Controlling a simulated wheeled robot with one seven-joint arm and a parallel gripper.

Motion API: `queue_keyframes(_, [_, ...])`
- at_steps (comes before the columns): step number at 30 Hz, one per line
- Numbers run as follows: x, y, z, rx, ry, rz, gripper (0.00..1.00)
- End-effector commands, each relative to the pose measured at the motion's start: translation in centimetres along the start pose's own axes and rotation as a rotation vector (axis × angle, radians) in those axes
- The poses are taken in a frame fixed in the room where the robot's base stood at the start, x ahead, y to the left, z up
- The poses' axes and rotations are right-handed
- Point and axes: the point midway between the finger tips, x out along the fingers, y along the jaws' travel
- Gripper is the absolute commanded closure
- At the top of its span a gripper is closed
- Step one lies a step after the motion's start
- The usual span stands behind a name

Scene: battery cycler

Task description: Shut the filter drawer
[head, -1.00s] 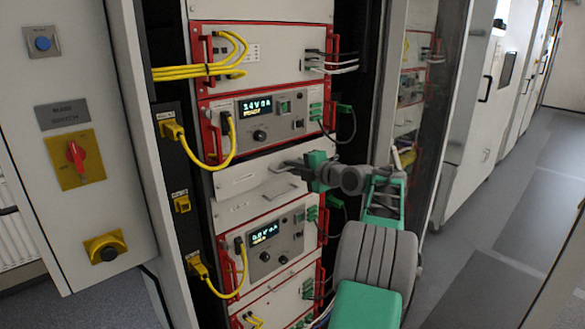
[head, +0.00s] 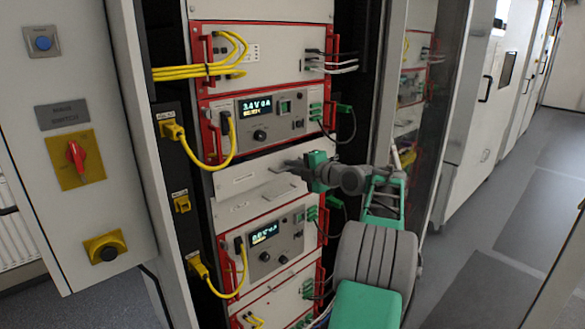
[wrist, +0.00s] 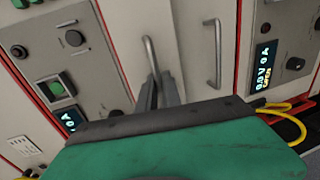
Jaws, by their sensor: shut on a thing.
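The filter drawer appears to be the upper of two plain pale fronts (head: 238,178) between the two display units in the rack. Its label is too small to read. My gripper (head: 290,164) reaches in from the right at this front. In the wrist view its dark fingers (wrist: 158,92) are shut on the drawer's grey bar handle (wrist: 149,52). The fingers hide part of the handle.
The second plain front (head: 262,200) lies just below; its handle (wrist: 217,50) is free in the wrist view. Yellow cables (head: 232,150) loop at the rack's left. A glass door (head: 408,110) stands open at right. The aisle floor (head: 490,220) is clear.

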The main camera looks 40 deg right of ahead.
Motion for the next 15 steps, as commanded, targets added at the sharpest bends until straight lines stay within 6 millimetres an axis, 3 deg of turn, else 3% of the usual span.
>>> queue_keyframes(3, [0.5,-0.2,0.0,0.000,0.002,-0.002,1.00])
queue_keyframes(9, [3.6,0.4,0.0,-0.002,0.002,0.000,1.00])
queue_keyframes(15, [4.2,0.8,-0.1,0.000,0.000,0.000,1.00])
